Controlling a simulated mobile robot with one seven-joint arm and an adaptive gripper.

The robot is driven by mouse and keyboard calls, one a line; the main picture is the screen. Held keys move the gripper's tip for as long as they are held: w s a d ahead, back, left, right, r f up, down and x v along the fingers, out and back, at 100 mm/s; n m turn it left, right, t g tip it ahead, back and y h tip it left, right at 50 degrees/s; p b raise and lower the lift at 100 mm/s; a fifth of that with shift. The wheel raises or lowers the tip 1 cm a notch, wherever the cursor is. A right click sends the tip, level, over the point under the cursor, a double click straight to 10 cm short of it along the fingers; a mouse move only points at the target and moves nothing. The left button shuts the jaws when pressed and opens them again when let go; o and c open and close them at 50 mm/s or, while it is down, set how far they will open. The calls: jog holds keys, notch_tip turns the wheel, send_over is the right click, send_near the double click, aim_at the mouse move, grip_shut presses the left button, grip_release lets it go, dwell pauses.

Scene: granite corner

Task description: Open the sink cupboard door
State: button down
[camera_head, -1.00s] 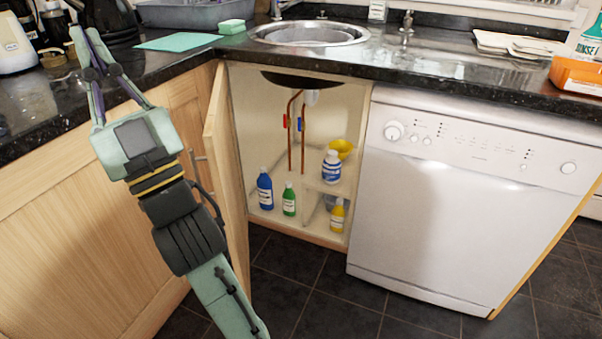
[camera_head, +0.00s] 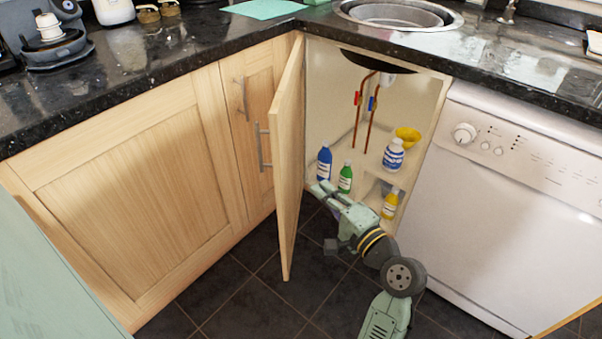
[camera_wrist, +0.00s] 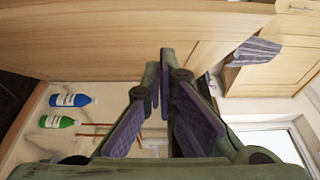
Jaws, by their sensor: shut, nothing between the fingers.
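The sink cupboard door (camera_head: 288,165) is pale wood, hinged on the left, and stands open, with its free edge swung out toward me. Its metal bar handle (camera_head: 263,147) is on the left, outer face. My gripper (camera_head: 318,187) is low in front of the cupboard opening, on the inner side of the door. Its fingers are shut and empty. In the wrist view the closed fingertips (camera_wrist: 167,58) point at a wood panel, seemingly the door (camera_wrist: 80,40). Whether they touch it I cannot tell.
Inside the cupboard are a blue bottle (camera_head: 324,160), a green bottle (camera_head: 345,177), a white-and-blue bottle (camera_head: 393,155), a yellow bottle (camera_head: 390,203) and copper pipes (camera_head: 369,125). A white dishwasher (camera_head: 490,190) stands right. Dark floor tiles (camera_head: 235,290) are clear in front.

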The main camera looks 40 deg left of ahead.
aim_at(283, 165)
jog(key=p+x, duration=0.1)
jog(key=x, duration=0.9)
jog(key=shift+a+r+p, duration=0.1)
jog(key=shift+r+p, duration=0.05)
jog(key=shift+p, duration=0.25)
jog(key=shift+s+a+p, duration=0.15)
jog(key=shift+s+a, duration=0.15)
jog(key=shift+a, duration=0.2)
jog(key=shift+s+a+p, duration=0.15)
jog(key=shift+s+a, duration=0.15)
jog(key=shift+a, duration=0.2)
jog(key=shift+s+a, duration=0.25)
jog(key=shift+a, duration=0.25)
jog(key=s+a+p, duration=0.5)
jog(key=a+p, duration=0.1)
jog(key=a, duration=0.8)
jog(key=shift+s+a+p, duration=0.25)
jog(key=shift+a+p, duration=0.05)
jog(key=shift+a, duration=0.05)
